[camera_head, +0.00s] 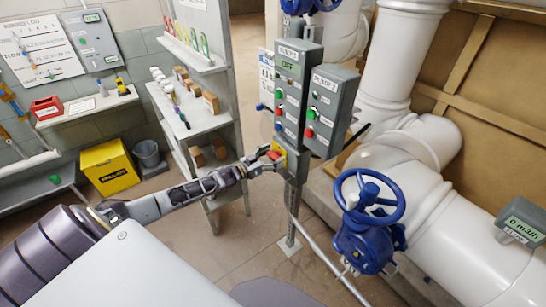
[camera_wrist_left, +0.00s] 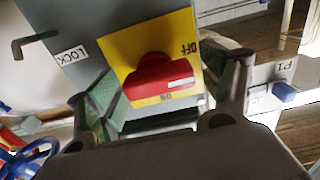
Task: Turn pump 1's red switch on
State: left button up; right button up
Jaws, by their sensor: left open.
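Pump 1's red switch (camera_wrist_left: 155,78) is a knob on a yellow plate (camera_wrist_left: 120,45) marked OFF and ON, large in the left wrist view. A pale mark runs along its right part; I cannot tell which label it points to. In the head view the red switch (camera_head: 275,154) sits low on the pump 1 column. My left gripper (camera_head: 268,163) is open right at it. In the wrist view its two fingers stand either side of the knob, and I see no grip on it. The pump 1 box (camera_head: 287,85) shows OFF. My right gripper is not in view.
The pump 2 box (camera_head: 328,108) hangs to the right of the column. A blue valve wheel (camera_head: 370,199) and thick white pipes (camera_head: 455,225) lie farther right. A shelf unit (camera_head: 200,110) stands to the left. In the wrist view a LOCK label (camera_wrist_left: 70,55) is beside the plate.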

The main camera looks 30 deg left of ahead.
pick_arm(q)
jog(key=shift+c, duration=0.5)
jog(key=c, duration=0.9)
